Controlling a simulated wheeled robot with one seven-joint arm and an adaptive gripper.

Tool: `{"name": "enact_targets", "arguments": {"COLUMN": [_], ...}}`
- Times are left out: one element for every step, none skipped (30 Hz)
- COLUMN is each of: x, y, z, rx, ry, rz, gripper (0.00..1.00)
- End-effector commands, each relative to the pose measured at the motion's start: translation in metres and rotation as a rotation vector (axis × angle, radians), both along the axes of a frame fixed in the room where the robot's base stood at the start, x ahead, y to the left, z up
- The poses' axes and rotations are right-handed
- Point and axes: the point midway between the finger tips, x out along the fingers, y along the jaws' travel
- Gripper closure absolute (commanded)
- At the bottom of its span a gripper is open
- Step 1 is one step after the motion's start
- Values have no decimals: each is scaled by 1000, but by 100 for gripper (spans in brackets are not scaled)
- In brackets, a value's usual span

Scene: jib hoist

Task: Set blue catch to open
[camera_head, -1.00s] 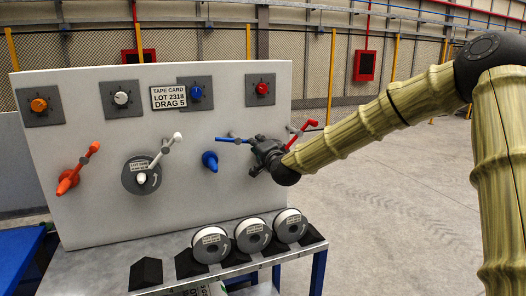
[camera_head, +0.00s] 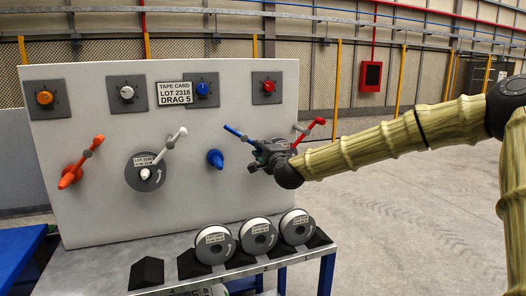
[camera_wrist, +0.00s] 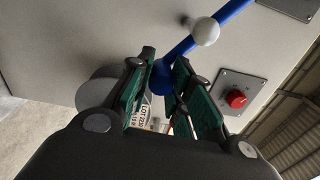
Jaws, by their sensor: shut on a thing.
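The blue catch (camera_head: 235,132) is a thin blue lever on the upright grey panel. It slants from its free end at upper left down to the right, with a small pale ball on its shaft. My gripper (camera_head: 258,155) is at its lower right end, close to the panel. In the wrist view the blue catch (camera_wrist: 234,12) runs past the pale ball (camera_wrist: 205,31) to a blue end between my green-padded fingers (camera_wrist: 161,84), which are shut on it. A blue cone spindle (camera_head: 215,158) stands left of my gripper.
The red catch (camera_head: 314,127) is close right of my gripper. The white catch (camera_head: 176,137) and orange catch (camera_head: 93,146) are farther left. Dials line the panel top, including the blue dial (camera_head: 202,89) and red dial (camera_head: 268,86). Several spools (camera_head: 257,236) stand on the bench below.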

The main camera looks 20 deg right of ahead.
Motion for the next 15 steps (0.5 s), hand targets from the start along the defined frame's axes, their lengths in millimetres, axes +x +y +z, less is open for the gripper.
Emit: {"name": "enact_targets", "arguments": {"x": [1, 1, 1, 1, 1, 1, 1, 1, 1, 1, 1, 1, 1, 0, 0], "y": [1, 1, 1, 1, 1, 1, 1, 1, 1, 2, 2, 1, 1, 0, 0], "z": [6, 6, 6, 6, 6, 6, 6, 6, 6, 6, 6, 5, 4, 4, 4], "rx": [0, 0, 0, 0, -1, -1, -1, -1, -1, -1, -2, -2, -2, -2, -2], "ry": [-8, -8, -8, -8, -8, -8, -8, -8, -8, -8, -7, -6, -6, -5, -5], "rz": [0, 1, 1, 1, 1, 1, 1, 1, 1, 1, 2, 2, 1, 1, 0], "gripper": [100, 100, 100, 100, 100, 100, 78, 72, 65, 59, 58, 58, 58, 58, 58]}}
